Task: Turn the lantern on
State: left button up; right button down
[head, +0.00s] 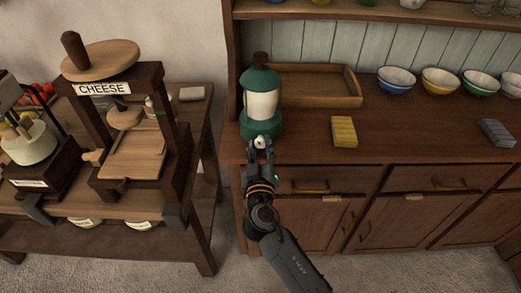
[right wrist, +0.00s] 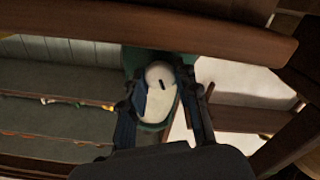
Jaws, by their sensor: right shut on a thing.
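A green lantern (head: 262,103) with a pale white glass middle and a dark brown top stands upright at the left end of the wooden counter. My right gripper (head: 260,144) is at the front of the lantern's green base. In the right wrist view, its two fingers (right wrist: 164,95) are shut on either side of a cream knob (right wrist: 160,74) with a short dark mark. The lantern's green body (right wrist: 132,62) shows behind the knob, mostly hidden. Whether the lantern is lit I cannot tell. My left gripper is not in view.
A wooden tray (head: 318,101) stands behind the lantern, to the right. A yellow sponge (head: 344,131), a grey block (head: 496,133) and several bowls (head: 440,81) are further right on the counter. A cheese press (head: 123,112) stands on the left table (head: 200,117).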

jog(key=shift+n, duration=0.9)
jog(key=c, duration=1)
grip_release()
jog(key=shift+s, duration=0.1)
jog(key=s, duration=1.2)
jog(key=shift+w, duration=0.1)
